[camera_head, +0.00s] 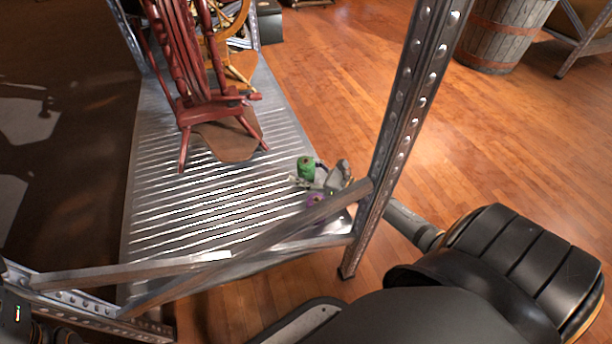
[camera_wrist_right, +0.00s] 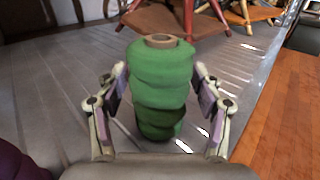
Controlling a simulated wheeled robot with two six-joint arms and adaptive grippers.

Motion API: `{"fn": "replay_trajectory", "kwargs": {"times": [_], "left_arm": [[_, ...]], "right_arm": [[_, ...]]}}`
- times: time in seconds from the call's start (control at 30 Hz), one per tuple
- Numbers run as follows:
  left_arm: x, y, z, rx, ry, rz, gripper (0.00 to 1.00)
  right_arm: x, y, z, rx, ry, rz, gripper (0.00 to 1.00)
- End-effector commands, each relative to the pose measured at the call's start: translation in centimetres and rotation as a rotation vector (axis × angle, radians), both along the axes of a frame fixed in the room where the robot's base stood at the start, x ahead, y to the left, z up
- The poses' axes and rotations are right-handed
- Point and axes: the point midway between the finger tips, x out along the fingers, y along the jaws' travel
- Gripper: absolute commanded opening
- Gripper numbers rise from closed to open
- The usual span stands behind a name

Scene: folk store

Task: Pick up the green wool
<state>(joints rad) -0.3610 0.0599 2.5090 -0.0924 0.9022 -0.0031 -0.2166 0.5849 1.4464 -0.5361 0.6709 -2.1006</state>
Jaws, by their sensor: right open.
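The green wool (camera_head: 306,168) stands upright on the metal shelf near its right front corner in the head view. In the right wrist view the green wool (camera_wrist_right: 160,85) is a tall green spool with a brown core, between the two open fingers. My right gripper (camera_head: 322,178) is at the wool, partly hidden by the shelf's brace. In the wrist view its fingers (camera_wrist_right: 160,108) stand on both sides of the wool, with small gaps visible. My left gripper is not clearly in view; only part of my left arm may show at the lower left edge.
The ribbed metal shelf (camera_head: 160,200) has a slanted front brace (camera_head: 250,240) and a tall post (camera_head: 415,90) beside my right arm. A purple wool (camera_head: 316,199) sits close in front. A red chair (camera_head: 208,105) stands further back. Wooden floor lies to the right.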

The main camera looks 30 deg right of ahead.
Motion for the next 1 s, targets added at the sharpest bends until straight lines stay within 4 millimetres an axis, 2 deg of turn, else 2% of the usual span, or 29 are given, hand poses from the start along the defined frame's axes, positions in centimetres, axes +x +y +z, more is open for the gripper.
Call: {"fn": "replay_trajectory", "kwargs": {"times": [0.1,0.47,0.83,1.0], "left_arm": [[0.0,0.0,0.1,0.000,-0.001,0.000,0.40],[-0.1,0.0,0.1,-0.001,-0.001,-0.001,0.40],[-0.1,0.0,0.2,-0.001,-0.001,-0.001,0.40],[0.0,0.1,0.7,-0.003,-0.001,-0.002,0.40]], "right_arm": [[0.0,0.0,0.1,0.000,0.000,0.000,0.66],[-0.1,0.0,0.0,-0.001,0.001,0.000,0.18],[0.0,-0.1,0.2,-0.001,-0.001,0.000,0.17],[0.9,-0.6,1.5,-0.003,-0.002,0.000,0.17]]}}
